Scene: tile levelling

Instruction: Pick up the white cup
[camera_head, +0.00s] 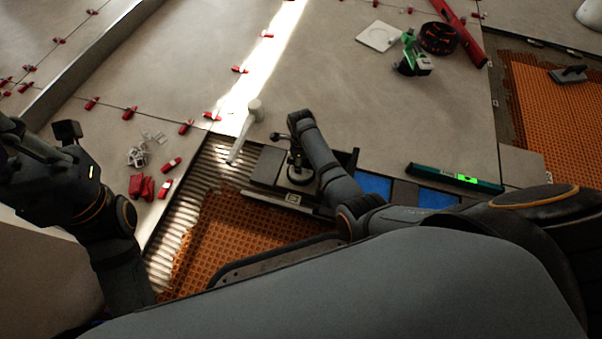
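A white rounded object (590,12), cut off by the top right edge of the head view, may be the white cup, but I cannot tell its full shape. No other clear white cup shows. My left gripper (66,132) is at the left edge, above the floor and far from that object. My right gripper (282,137) is near the middle, beside a white mallet-like tool (246,128) and above a dark tray (262,180). Neither gripper touches the white object. The fingers of both are too dark and small to read.
Orange matting (235,235) lies in front, with more at the right (560,115). Red wedges (142,187) lie at left.

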